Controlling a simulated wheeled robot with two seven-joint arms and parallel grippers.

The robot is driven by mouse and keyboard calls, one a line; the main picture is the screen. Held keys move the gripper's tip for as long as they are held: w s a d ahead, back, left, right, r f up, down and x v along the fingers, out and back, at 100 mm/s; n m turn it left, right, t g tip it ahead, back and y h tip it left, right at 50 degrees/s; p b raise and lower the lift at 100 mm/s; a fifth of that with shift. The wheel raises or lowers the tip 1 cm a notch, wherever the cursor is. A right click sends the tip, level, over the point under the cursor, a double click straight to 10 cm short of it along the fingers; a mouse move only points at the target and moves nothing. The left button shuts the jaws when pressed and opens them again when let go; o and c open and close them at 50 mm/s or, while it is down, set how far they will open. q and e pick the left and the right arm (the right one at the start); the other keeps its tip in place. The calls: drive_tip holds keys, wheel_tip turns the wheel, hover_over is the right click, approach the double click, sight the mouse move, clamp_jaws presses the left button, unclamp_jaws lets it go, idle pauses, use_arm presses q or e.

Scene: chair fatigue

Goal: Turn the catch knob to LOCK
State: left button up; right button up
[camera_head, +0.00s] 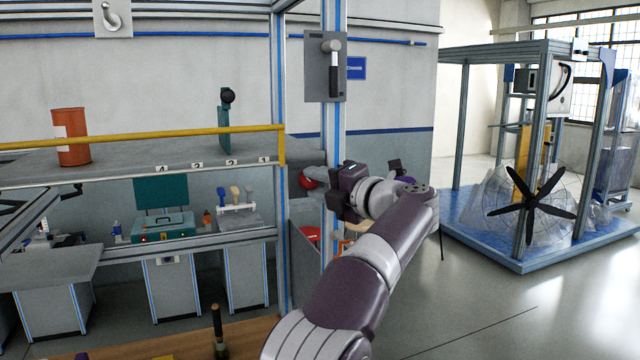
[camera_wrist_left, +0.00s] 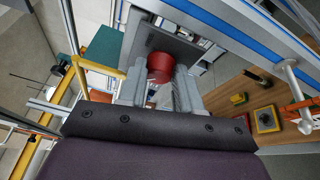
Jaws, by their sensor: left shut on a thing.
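My left gripper (camera_head: 318,180) is in the middle of the head view, at the blue-edged upright post. Its arm comes up from the bottom of the picture. In the left wrist view the two grey fingers (camera_wrist_left: 160,92) are shut on a round red knob (camera_wrist_left: 159,66), with one finger on each side. The red knob also shows in the head view (camera_head: 308,181), partly hidden by the gripper. I cannot read any LOCK mark or tell which way the knob is turned. My right gripper is not in view.
A grey panel with a lever (camera_head: 333,70) is on the post above the gripper. A yellow rail (camera_head: 140,136) edges the shelf at left, where a red-orange can (camera_head: 71,140) stands. A caged fan rig (camera_head: 535,190) stands at right. Open floor lies between it and my arm.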

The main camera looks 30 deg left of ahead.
use_arm(q)
drive_tip(key=o, duration=1)
drive_tip(key=shift+s, duration=0.1)
drive_tip(key=shift+o, duration=0.2)
drive_tip(key=shift+d+f, duration=0.1)
drive_tip(key=shift+d, duration=0.25)
drive_tip(key=b+v, duration=0.3)
drive_tip(key=v, duration=0.9)
drive_tip(key=shift+s+a, duration=0.1)
